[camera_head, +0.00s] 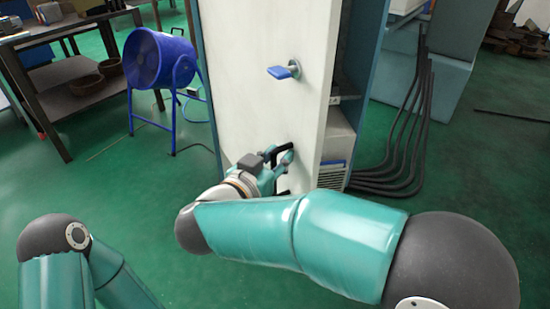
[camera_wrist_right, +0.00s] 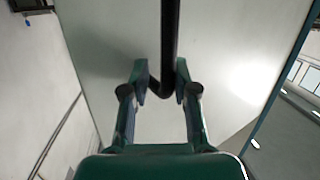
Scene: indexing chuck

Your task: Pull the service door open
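The service door (camera_head: 262,105) is a tall white panel in the middle of the head view. It stands ajar, with the cabinet's interior (camera_head: 345,112) showing past its right edge. A blue turn handle (camera_head: 284,72) sits on its upper part. My right gripper (camera_head: 280,160) is at the black bar handle (camera_head: 284,150) lower on the door. My right forearm hides the door's bottom. My left gripper is out of view.
A blue drum fan (camera_head: 159,60) on a stand is left of the door, beside a dark shelf table (camera_head: 70,95). Black hoses (camera_head: 405,150) curve down to the floor at right. Green floor (camera_head: 110,175) is open at left.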

